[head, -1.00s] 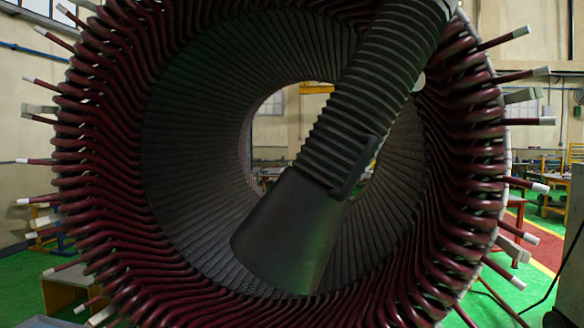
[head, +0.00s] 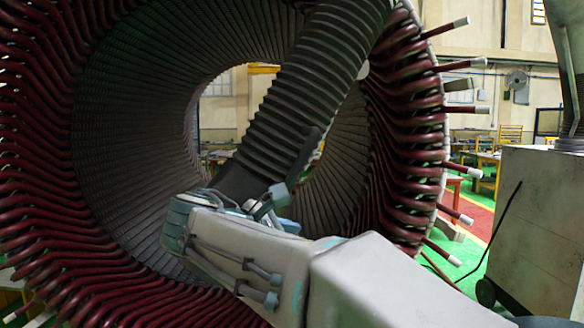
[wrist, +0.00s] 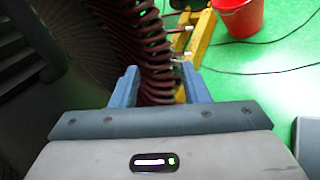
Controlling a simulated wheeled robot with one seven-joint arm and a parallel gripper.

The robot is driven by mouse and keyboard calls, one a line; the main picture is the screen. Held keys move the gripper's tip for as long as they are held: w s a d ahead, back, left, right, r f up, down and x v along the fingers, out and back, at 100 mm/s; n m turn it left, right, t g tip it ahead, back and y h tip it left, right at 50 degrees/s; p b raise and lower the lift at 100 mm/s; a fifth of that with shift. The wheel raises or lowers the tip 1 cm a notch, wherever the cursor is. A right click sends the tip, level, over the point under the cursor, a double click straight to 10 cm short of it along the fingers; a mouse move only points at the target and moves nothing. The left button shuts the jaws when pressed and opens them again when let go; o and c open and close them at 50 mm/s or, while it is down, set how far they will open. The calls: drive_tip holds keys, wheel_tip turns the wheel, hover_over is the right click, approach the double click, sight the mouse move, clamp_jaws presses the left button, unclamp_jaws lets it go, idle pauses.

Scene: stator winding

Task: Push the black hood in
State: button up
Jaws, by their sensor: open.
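The black hood (head: 240,183) hangs on a thick ribbed black hose (head: 300,90) that slants down across the bore of the stator (head: 110,110). My gripper (head: 235,205) is in front of the hood in the head view and hides its flared lower part. Whether they touch cannot be told. In the wrist view my gripper (wrist: 160,78) is open, with two blue fingers apart and nothing clearly held between them. Dark red stator coils (wrist: 130,40) show beyond the fingers, and the hood cannot be made out there.
Coil ends with white tips (head: 460,65) stick out at the stator's right side. A grey cabinet (head: 535,220) on wheels stands to the right. The wrist view shows a yellow stand (wrist: 200,40), a red bucket (wrist: 240,15) and cables on the open green floor.

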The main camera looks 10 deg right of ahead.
sight(306, 161)
drive_tip(key=w+a+r+n+t+h, duration=0.1)
drive_tip(key=a+r+n+h, duration=0.15)
drive_tip(key=r, duration=0.35)
drive_tip(key=w+a+r+n+t+h, duration=0.1)
drive_tip(key=w+a+r+t, duration=0.1)
drive_tip(key=a+r, duration=0.3)
drive_tip(key=shift+m, duration=0.25)
drive_tip(key=p+x, duration=0.1)
drive_tip(key=x, duration=0.3)
drive_tip(key=p+x, duration=0.1)
drive_tip(key=x, duration=0.4)
drive_tip(key=r+p+x, duration=0.1)
drive_tip(key=x, duration=0.4)
drive_tip(key=shift+s+d+p, duration=0.3)
drive_tip(key=shift+d, duration=0.05)
